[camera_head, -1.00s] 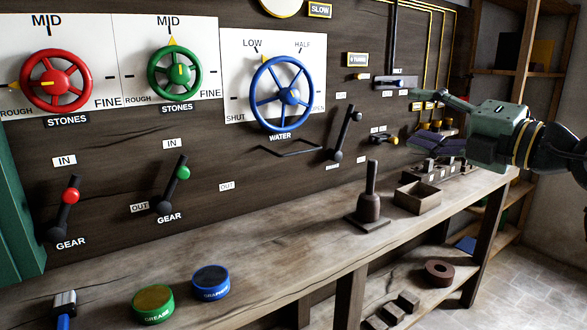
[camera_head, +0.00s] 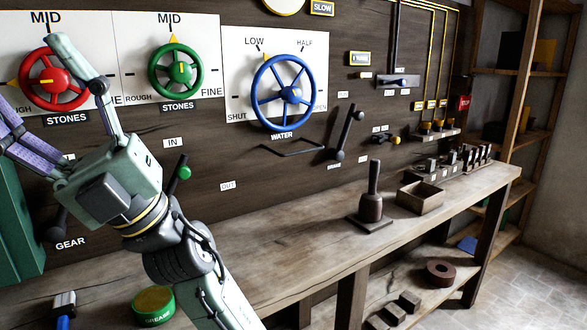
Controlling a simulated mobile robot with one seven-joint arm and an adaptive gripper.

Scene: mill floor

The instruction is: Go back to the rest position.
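My gripper (camera_head: 32,82) is at the left, in front of the panel. Its two fingers are spread wide, and nothing is between them. One finger points up and overlaps the red STONES wheel (camera_head: 45,79) in the picture; the other reaches out past the left edge. I cannot tell whether the finger touches the wheel. My gripper body and wrist cover most of the left GEAR lever and its red knob. My arm comes up from the bottom of the picture.
A green wheel (camera_head: 187,70) and a blue WATER wheel (camera_head: 277,94) are on the panel. A green-knobbed lever (camera_head: 182,172) is just right of my gripper. The bench (camera_head: 300,248) holds a GREASE tin (camera_head: 153,304), a dark weighted handle (camera_head: 371,200) and a box (camera_head: 419,197).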

